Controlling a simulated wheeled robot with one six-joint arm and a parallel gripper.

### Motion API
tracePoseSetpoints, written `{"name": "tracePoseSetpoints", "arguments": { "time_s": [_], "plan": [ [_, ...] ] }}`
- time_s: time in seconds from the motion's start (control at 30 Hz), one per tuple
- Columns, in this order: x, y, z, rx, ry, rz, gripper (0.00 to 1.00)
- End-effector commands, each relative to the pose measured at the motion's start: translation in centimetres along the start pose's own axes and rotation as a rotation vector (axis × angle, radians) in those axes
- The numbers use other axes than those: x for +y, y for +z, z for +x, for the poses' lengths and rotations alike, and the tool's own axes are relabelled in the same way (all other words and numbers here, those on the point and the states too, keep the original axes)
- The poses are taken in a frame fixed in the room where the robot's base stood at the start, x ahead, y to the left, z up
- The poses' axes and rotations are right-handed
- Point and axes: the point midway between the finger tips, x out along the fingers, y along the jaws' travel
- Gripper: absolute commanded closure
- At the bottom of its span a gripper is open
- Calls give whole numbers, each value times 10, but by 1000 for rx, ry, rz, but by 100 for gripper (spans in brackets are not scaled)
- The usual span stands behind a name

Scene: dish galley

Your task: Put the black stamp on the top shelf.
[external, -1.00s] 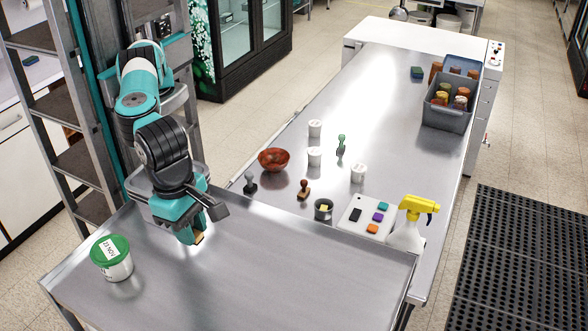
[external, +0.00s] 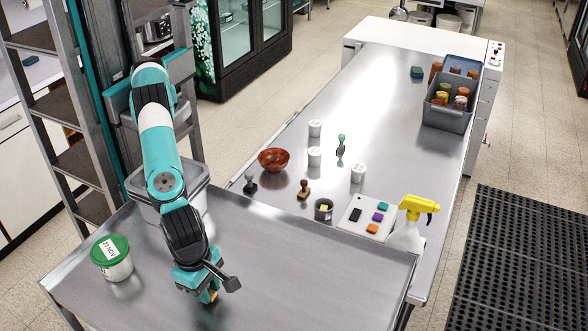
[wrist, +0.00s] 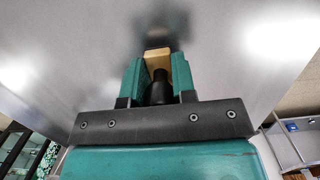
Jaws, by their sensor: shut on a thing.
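My gripper (external: 200,286) is low over the near steel surface (external: 300,270), which stands higher than the counter behind it. It is shut on the black stamp (wrist: 158,90); in the wrist view its dark handle sits between the fingers. Its tan block (wrist: 157,58) points at the steel, with a blurred reflection beyond. The tan block also shows below the fingers in the external view (external: 212,295). I cannot tell whether it touches the steel. Other stamps stand on the counter: a dark grey one (external: 250,184), a brown one (external: 304,191) and a green one (external: 341,147).
A green-lidded tub (external: 112,260) stands left on the near surface, whose middle and right are clear. A spray bottle (external: 408,228), an ink-pad tray (external: 350,226), a red bowl (external: 274,160) and several white cups stand on the counter. A shelf rack (external: 80,165) is at left.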

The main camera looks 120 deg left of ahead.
Motion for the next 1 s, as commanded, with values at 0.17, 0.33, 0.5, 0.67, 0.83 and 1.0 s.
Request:
{"name": "tracePoseSetpoints", "arguments": {
  "time_s": [0.17, 0.33, 0.5, 0.67, 0.83, 1.0],
  "plan": [
    [0, -1, 8, -1, -1, 0, 98],
    [0, -1, 8, -1, -1, 0, 98],
    [0, -1, 12, -1, -1, 0, 68],
    [0, -1, 12, -1, -1, 0, 49],
    [0, -1, 11, -1, -1, 0, 49],
    [-1, 0, 1, -3, -3, 0, 49]
  ]
}}
